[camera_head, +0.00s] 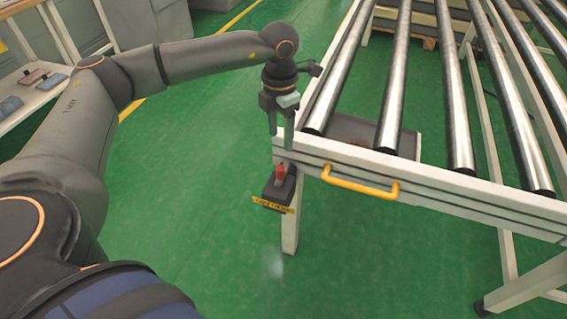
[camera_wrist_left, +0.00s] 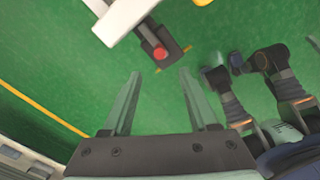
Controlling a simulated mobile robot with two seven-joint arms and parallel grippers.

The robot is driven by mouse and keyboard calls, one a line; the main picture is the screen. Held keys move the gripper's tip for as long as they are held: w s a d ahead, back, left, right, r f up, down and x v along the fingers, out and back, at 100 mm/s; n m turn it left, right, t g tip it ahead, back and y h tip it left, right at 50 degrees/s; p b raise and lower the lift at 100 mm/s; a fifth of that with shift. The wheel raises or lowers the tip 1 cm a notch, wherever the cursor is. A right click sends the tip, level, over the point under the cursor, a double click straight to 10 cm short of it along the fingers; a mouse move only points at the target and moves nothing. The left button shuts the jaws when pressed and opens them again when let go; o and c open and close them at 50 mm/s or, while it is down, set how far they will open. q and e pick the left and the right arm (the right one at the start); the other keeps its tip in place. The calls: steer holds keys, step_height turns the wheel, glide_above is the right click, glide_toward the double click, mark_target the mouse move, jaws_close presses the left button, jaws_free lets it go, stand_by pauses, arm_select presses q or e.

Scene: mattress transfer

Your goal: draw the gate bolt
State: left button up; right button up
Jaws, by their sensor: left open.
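A dark block with a red knob (camera_head: 280,172) and a yellow label sits at the near left corner of the roller table, below its front rail. I take it as the gate bolt, but cannot tell for sure. In the left wrist view, the red knob (camera_wrist_left: 160,53) is seen from above, just beyond the fingertips. My left gripper (camera_head: 281,142) points down with its fingers apart and empty. It is above the knob, close to the table's corner, and touches neither as far as I can see. In the left wrist view, my left gripper (camera_wrist_left: 159,74) is open. My right gripper does not show clearly.
The roller table (camera_head: 430,183) with steel rollers fills the upper right. A yellow handle (camera_head: 360,187) is on its front rail, and a grey tray (camera_head: 350,130) lies under the rollers. A bench (camera_head: 30,92) stands at the far left. The green floor between is clear.

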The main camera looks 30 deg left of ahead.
mark_target(281, 168)
arm_select(q)
step_height(281, 168, down, 12)
steer(key=shift+f+b, duration=0.15)
steer(key=shift+b, duration=0.55)
jaws_close()
steer(key=shift+s, duration=0.1)
stand_by(1.1)
